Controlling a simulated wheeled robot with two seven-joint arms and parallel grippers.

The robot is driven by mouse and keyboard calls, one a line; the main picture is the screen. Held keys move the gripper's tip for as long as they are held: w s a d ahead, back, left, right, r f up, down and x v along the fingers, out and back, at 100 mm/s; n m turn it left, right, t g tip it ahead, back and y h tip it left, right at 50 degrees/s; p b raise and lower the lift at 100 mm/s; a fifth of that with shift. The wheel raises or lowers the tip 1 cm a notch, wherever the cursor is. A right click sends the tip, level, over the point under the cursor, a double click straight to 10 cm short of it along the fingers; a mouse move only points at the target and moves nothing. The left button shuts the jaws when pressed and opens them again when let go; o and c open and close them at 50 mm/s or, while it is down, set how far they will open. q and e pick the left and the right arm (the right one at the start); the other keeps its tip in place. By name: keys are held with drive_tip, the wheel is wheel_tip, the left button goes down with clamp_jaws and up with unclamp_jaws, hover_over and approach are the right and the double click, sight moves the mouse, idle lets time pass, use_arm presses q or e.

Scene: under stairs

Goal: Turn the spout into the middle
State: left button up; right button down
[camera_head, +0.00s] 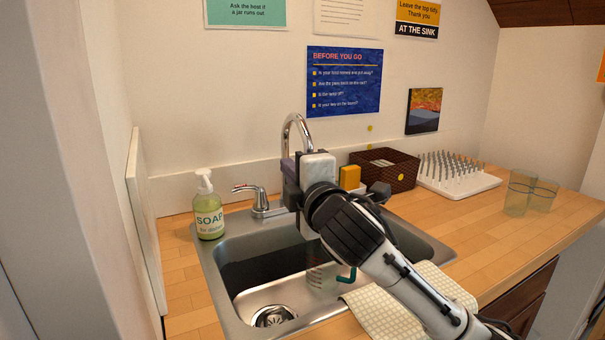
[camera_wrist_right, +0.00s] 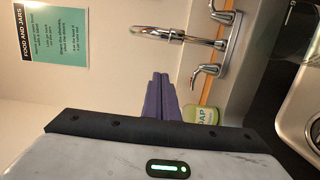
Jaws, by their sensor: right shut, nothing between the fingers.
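The chrome spout (camera_head: 297,123) rises in an arch behind my right gripper in the head view; its lower part is hidden there. In the right wrist view the curved spout (camera_wrist_right: 172,36) shows whole, reaching left from its base between two lever handles. My right gripper (camera_head: 287,168) is over the sink in front of the faucet. Its purple fingers (camera_wrist_right: 161,84) are shut and empty. The wrist view shows a gap between fingertips and spout, but I cannot tell the depth. One faucet handle (camera_head: 250,190) shows left of the gripper. My left gripper is out of view.
A soap bottle (camera_head: 208,212) stands left of the faucet. A yellow sponge (camera_head: 350,176), brown basket (camera_head: 403,172), white peg rack (camera_head: 460,186) and glasses (camera_head: 518,192) stand right. A cloth (camera_head: 378,312) lies at the front.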

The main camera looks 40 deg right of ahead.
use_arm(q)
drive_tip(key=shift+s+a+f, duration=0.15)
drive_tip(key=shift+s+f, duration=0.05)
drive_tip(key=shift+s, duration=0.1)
use_arm(e)
drive_tip(key=shift+w+d+r, duration=0.1)
drive_tip(key=shift+w+d, duration=0.2)
drive_tip(key=shift+d, duration=0.55)
drive_tip(key=shift+w+d+f, duration=0.1)
drive_tip(key=shift+w+d, duration=0.25)
drive_tip(key=shift+d, duration=0.5)
drive_tip(key=shift+w+d+r, duration=0.1)
drive_tip(key=shift+w+d, duration=0.2)
drive_tip(key=shift+d, duration=0.55)
